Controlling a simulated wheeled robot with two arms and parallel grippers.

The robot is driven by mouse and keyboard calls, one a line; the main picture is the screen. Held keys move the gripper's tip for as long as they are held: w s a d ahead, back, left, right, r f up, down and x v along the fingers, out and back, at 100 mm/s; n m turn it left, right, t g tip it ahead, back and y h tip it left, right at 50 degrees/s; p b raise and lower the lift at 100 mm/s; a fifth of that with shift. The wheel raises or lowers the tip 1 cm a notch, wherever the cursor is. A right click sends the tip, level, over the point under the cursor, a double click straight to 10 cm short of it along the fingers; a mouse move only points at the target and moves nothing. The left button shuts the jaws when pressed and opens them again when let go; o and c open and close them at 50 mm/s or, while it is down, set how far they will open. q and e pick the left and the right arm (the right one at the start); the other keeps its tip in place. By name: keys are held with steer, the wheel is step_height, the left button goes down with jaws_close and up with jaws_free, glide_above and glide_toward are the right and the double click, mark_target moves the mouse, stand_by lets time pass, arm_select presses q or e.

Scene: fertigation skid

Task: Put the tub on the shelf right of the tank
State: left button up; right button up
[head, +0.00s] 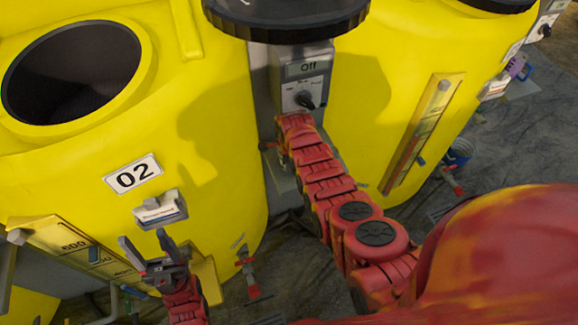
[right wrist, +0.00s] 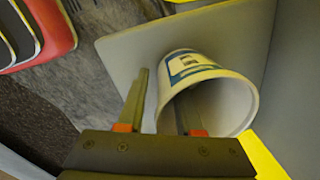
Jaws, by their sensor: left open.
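The tub is a white cup-like container (right wrist: 246,106) with a blue and white label, in the right wrist view. It rests at a grey plate that looks like the shelf (right wrist: 245,40); its mouth faces my camera. My right gripper (right wrist: 162,85) has its fingers apart, one outside the tub's wall and one at its mouth; I cannot tell whether they touch. In the head view my right arm reaches between two yellow tanks and hides its gripper and the tub. The tank (head: 225,140) is marked 02. My left gripper (head: 146,246) is open and empty before it.
A grey control box (head: 302,75) reading Off is above my right arm's far end. Another yellow tank (head: 385,85) stands close on the right. A small label holder (head: 160,210) and red-handled valve (head: 247,275) are near my left gripper. Dark floor lies below.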

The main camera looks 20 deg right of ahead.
step_height(320, 180, up, 12)
steer(key=s+b, duration=0.1)
steer(key=b, duration=0.1)
steer(key=shift+a+f, duration=0.15)
steer(key=shift+s, duration=0.1)
stand_by(0.6)
